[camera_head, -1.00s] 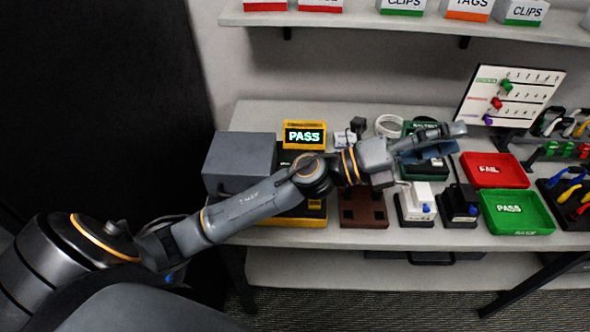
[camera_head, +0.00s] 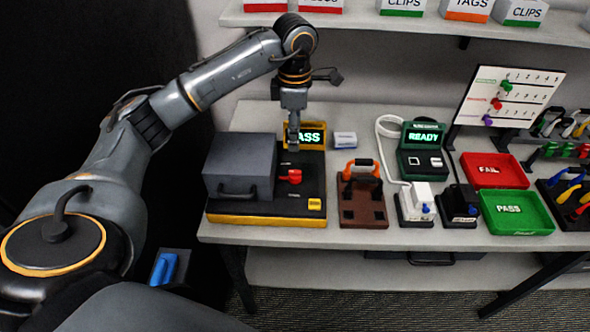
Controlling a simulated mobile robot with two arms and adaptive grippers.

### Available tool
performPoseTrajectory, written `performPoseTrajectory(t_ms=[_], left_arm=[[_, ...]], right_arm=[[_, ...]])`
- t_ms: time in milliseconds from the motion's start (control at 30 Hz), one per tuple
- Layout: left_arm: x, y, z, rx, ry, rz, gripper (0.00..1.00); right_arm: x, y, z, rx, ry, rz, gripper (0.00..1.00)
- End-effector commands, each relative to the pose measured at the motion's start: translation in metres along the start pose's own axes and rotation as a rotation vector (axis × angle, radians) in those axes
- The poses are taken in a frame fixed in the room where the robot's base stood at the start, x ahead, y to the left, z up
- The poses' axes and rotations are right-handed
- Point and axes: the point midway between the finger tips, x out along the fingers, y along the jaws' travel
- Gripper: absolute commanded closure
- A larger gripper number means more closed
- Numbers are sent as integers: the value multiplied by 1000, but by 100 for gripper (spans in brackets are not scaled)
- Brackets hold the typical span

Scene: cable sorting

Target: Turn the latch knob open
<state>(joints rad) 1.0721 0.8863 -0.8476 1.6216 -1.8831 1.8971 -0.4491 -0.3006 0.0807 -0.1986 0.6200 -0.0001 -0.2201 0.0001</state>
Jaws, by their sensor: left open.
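A red latch knob (camera_head: 290,176) sits on the black top of a yellow-edged test fixture (camera_head: 265,220), to the right of a grey box-like lid (camera_head: 240,163) with a handle. The fixture's screen (camera_head: 313,136) at the back shows green letters, partly hidden by my left gripper. My left gripper (camera_head: 293,150) points down above and slightly behind the knob, apart from it. It is open and holds nothing that I can see. My right gripper is not in view.
A brown block with an orange-handled tool (camera_head: 363,200) stands right of the fixture. Further right are a green tester reading READY (camera_head: 423,150), a red FAIL tray (camera_head: 494,170) and a green PASS tray (camera_head: 516,212). A shelf (camera_head: 400,22) with boxes hangs above.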

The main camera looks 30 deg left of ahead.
Motion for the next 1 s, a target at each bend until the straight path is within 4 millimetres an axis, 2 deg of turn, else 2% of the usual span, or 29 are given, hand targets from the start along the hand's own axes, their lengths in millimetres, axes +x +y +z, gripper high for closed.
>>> performPoseTrajectory(t_ms=[167, 400, 600, 800, 1000], left_arm=[[28, -2, 0, 0, 3, -7, 44], [80, -3, 1, 1, 0, -9, 44], [114, -3, 2, 1, -2, -7, 44], [130, -2, 2, 2, -3, -4, 44], [133, -2, 2, 2, -4, -3, 44]], right_arm=[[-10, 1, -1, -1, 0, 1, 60], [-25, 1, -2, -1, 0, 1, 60], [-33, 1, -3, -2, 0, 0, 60], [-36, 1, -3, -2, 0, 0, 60], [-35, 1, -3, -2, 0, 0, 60]])
